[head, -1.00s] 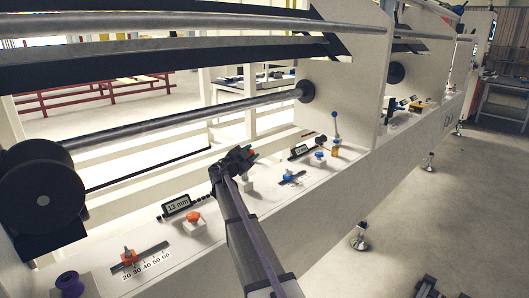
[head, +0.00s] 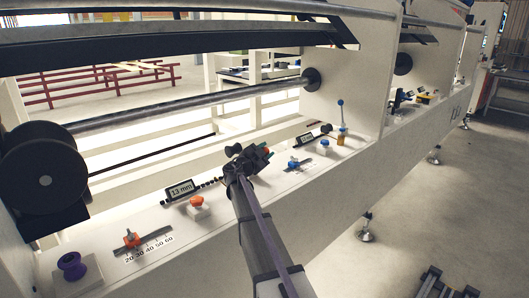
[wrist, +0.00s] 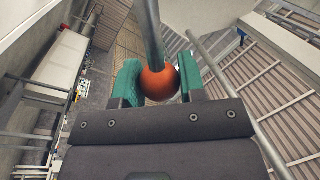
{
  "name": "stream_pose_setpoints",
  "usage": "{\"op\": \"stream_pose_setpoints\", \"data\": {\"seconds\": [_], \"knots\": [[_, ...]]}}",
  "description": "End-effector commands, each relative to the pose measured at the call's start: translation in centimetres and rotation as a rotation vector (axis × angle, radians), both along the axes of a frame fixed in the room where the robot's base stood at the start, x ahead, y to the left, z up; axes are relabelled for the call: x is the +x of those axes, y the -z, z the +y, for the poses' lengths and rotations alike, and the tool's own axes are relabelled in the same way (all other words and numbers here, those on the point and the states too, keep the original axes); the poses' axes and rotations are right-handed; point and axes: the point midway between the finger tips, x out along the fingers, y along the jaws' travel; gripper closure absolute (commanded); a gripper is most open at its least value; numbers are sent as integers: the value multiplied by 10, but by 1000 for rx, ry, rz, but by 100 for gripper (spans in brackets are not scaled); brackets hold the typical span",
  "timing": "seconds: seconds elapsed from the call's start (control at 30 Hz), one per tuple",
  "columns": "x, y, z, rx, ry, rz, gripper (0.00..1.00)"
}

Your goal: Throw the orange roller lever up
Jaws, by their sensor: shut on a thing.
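The orange roller lever shows in the wrist view as an orange ball (wrist: 159,84) on a grey metal rod that runs to the top of the picture. My gripper (wrist: 158,78) has its two green fingertips on either side of the ball and is shut on it. In the head view my gripper (head: 262,154) is over the front panel, near its middle. The lever is mostly hidden there behind the gripper and my arm.
The white panel (head: 105,215) carries an orange knob (head: 196,201) on a white block, an orange slider (head: 131,239) on a scale, a purple spool-shaped knob (head: 71,266), a blue slider (head: 293,163) and a blue-tipped lever (head: 341,115). A long roller (head: 190,107) spans behind.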

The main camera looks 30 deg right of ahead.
Motion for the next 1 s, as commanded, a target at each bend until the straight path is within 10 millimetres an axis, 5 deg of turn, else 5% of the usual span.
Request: {"op": "stream_pose_setpoints", "data": {"seconds": [0.27,0.3,0.53,0.83,1.0], "knots": [[-3,2,-1,5,4,-1,100],[-3,2,-1,5,5,-1,61],[-2,1,0,4,4,-1,39],[-2,-4,0,2,2,0,38],[-2,-33,0,2,2,0,38]]}}
